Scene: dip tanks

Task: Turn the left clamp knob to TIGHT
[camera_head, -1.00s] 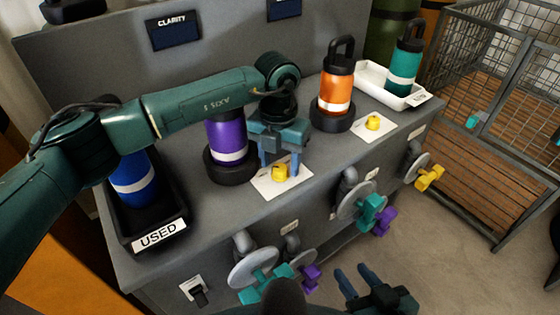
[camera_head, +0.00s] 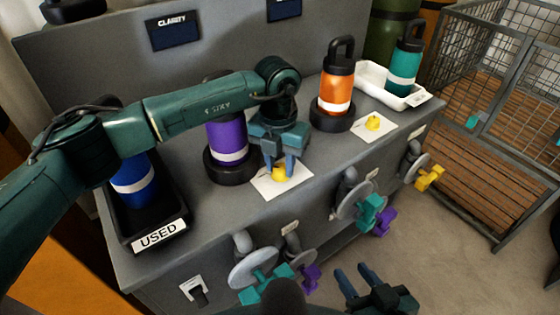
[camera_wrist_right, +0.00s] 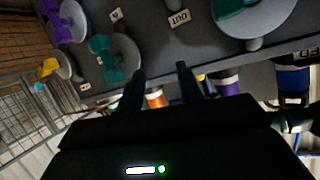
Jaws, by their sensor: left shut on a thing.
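The left clamp knob (camera_head: 279,174) is a small yellow knob on a white card (camera_head: 268,187) in front of the purple bottle (camera_head: 227,137). My left gripper (camera_head: 279,168) points down from above and is shut on this knob, with its fingers hiding part of it. The markings on the card are too small to read, so I cannot tell the knob's setting. My right gripper (camera_head: 358,279) is low in front of the bench, open and empty. Its two separated fingers also show in the right wrist view (camera_wrist_right: 160,82).
A second yellow knob (camera_head: 373,123) sits by the orange bottle (camera_head: 336,92). A black tray (camera_head: 181,212) labelled USED holds a blue bottle (camera_head: 133,182). A white tray (camera_head: 372,80) holds a teal bottle (camera_head: 404,70). Teal, purple and yellow valve handles (camera_head: 430,178) stick out from the bench front.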

